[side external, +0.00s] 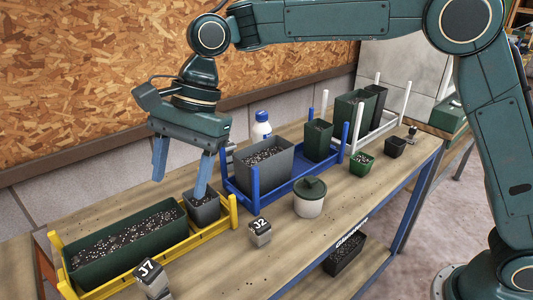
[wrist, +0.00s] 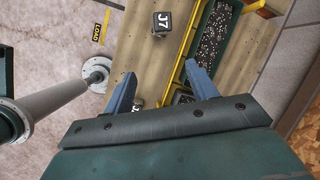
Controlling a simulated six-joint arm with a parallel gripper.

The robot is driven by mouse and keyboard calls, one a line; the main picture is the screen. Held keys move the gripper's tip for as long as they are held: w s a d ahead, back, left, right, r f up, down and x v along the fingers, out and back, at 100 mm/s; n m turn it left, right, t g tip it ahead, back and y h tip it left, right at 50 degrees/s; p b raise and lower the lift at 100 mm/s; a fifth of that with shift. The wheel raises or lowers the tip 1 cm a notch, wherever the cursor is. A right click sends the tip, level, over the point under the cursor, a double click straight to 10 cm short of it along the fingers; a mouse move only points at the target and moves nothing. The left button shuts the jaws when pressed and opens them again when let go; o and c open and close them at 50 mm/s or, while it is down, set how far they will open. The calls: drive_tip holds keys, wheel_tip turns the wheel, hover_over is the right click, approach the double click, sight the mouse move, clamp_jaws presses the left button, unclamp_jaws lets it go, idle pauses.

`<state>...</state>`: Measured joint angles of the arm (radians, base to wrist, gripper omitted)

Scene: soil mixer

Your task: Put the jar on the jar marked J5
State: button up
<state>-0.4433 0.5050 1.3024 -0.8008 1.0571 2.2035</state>
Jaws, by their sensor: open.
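A pale jar with a green knobbed lid (side external: 310,199) stands upright on the bench, right of the middle in the side view. I read no J5 mark in either view. A small block marked J2 (side external: 261,233) stands left of the jar, and a block marked J7 (side external: 152,279) is at the front left; J7 also shows in the wrist view (wrist: 162,23). My gripper (side external: 179,187) is open and empty, left of the jar, with its right finger overlapping a small grey pot (side external: 204,213) in the side view. I cannot tell if they touch.
A yellow rack (side external: 205,241) holds the small pot and a long green planter (side external: 125,245). A blue rack (side external: 270,203) holds a grey planter (side external: 263,167) and a green pot. A white bottle (side external: 261,127) stands behind.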

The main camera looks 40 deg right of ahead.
drive_tip(key=s+d+r+n+t+h, duration=0.1)
drive_tip(key=s+d+r+n+t, duration=0.25)
drive_tip(key=d, duration=0.55)
drive_tip(key=s+d+r+n, duration=0.2)
drive_tip(key=s+d+r, duration=0.3)
drive_tip(key=d, duration=0.4)
drive_tip(key=s+d+f+n+t+h, duration=0.1)
drive_tip(key=s+d+f+n, duration=0.2)
drive_tip(key=s+d, duration=0.4)
drive_tip(key=s+d+f+n+t+h, duration=0.1)
drive_tip(key=s+d+f+n+h, duration=0.1)
drive_tip(key=s+d+f, duration=0.3)
drive_tip(key=s+d+n, duration=0.1)
drive_tip(key=s+d, duration=0.1)
drive_tip(key=s, duration=0.2)
drive_tip(key=shift+d, duration=0.35)
